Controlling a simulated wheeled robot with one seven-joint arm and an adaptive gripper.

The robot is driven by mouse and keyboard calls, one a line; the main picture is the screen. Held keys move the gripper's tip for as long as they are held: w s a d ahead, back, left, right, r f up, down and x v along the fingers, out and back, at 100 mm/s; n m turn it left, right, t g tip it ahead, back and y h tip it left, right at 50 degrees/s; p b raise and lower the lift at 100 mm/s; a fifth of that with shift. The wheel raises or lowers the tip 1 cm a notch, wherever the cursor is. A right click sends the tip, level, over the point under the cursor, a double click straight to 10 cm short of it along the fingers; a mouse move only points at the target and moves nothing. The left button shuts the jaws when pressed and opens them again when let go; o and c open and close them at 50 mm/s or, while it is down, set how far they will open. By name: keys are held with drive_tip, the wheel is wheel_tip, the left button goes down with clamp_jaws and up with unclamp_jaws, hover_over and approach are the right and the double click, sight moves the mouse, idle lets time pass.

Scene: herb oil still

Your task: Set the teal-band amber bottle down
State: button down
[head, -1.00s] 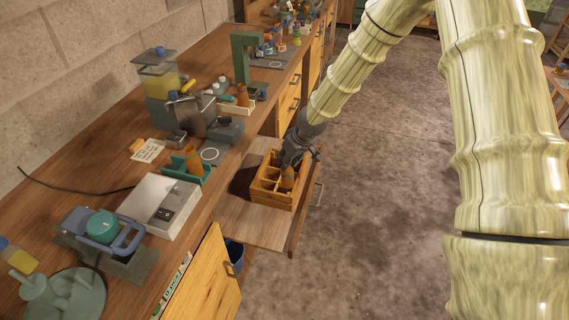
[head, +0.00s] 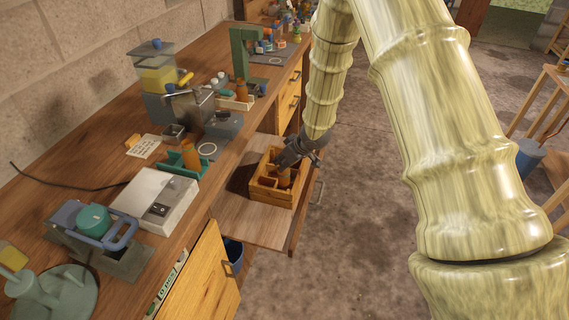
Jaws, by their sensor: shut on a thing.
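My gripper (head: 290,161) is shut on an amber bottle (head: 284,177) in the head view. The bottle is upright, in or just above a compartment at the right side of a wooden divided crate (head: 262,191). I cannot tell whether its base touches the crate floor. The gripper covers the bottle's top, and its band is too small to make out. The crate stands on a pulled-out wooden shelf (head: 244,220) below the bench.
On the bench (head: 112,161) an amber bottle (head: 191,154) stands in a teal holder (head: 176,163). Another amber bottle (head: 242,91) stands in a pale tray (head: 236,104) farther back. A white scale-like box (head: 150,200) sits near the bench edge.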

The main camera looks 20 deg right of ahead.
sight(285, 177)
drive_tip(key=shift+f, duration=0.2)
wheel_tip(285, 177, down, 6)
drive_tip(key=b, duration=0.7)
drive_tip(key=shift+f, duration=0.2)
drive_tip(key=shift+f, duration=0.5)
drive_tip(key=c, duration=1.1)
unclamp_jaws()
